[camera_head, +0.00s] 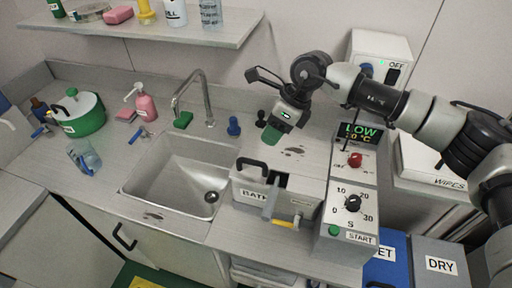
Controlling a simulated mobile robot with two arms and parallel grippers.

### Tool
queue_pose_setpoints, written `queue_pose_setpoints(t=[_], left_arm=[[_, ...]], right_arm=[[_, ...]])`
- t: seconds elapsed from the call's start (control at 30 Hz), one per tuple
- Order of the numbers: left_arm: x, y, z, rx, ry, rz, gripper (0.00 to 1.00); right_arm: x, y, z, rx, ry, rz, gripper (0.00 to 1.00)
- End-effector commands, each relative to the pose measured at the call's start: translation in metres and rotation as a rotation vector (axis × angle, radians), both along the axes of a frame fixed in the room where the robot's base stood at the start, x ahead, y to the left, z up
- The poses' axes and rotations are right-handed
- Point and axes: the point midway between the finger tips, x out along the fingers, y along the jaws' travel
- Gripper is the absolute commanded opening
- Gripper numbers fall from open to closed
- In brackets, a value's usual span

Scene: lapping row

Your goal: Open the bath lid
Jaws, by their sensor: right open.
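The bath (305,206) is a grey box marked "BATH" on the counter, right of the sink. Its lid (262,178) looks shut, with a black loop handle (250,163) standing at its left end. A dark slot shows in the top, and a grey bar with a yellow-tipped piece (284,223) is at the front. My right gripper (268,127) is open and empty, above and behind the bath, apart from the handle. Its fingertips are partly hard to make out. My left gripper is not in view.
A control box (355,215) with dials and a "LOW" display stands directly right of the bath. The sink (165,180) and tap (205,95) are left. A shelf (190,36) overhangs the back.

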Motion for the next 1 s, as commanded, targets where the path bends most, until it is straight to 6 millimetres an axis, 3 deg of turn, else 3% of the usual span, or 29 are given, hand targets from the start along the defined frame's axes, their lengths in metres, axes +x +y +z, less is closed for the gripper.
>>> queue_pose_setpoints(t=[0.1,0.23,0.33,0.6,0.87,1.0], left_arm=[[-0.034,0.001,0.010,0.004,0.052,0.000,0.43],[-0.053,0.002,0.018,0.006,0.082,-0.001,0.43],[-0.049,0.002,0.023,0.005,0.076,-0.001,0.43],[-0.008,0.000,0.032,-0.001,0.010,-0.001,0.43],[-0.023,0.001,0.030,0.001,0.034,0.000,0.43],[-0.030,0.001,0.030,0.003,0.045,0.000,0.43]], right_arm=[[-0.003,0.010,-0.018,0.000,0.006,0.002,0.42],[-0.004,0.022,-0.041,0.002,0.006,0.000,0.42],[-0.005,0.029,-0.057,0.002,0.004,0.002,0.42],[-0.006,0.039,-0.081,0.004,0.002,0.001,0.42],[-0.006,0.040,-0.084,0.004,0.001,0.000,0.42],[-0.006,0.040,-0.083,0.005,0.001,0.000,0.25]])
